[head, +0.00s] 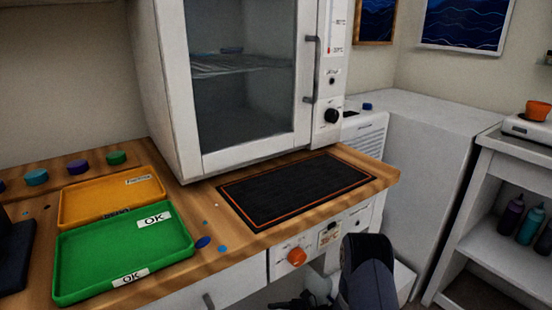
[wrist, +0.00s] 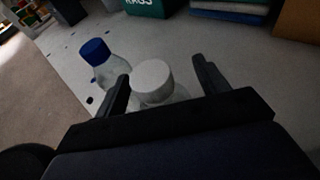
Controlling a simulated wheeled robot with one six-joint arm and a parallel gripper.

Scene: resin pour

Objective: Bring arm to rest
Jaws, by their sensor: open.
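My gripper (wrist: 161,68) shows in the wrist view with its two dark fingers spread apart. A clear bottle with a white cap (wrist: 152,80) appears between the fingers, its lower part hidden behind the gripper body; no finger visibly presses on it. A clear bottle with a blue cap (wrist: 96,52) stands beside it, left of the left finger. In the head view a dark part of my arm rises at the bottom, in front of the counter; the fingers cannot be made out clearly there.
A wooden counter (head: 225,258) holds a white glass-door cabinet (head: 175,95), a black mat (head: 290,190), a green tray (head: 95,255) and a yellow tray (head: 90,205). A white shelf unit (head: 490,190) stands at right. A green RAGS bin (wrist: 145,6) is beyond the bottles.

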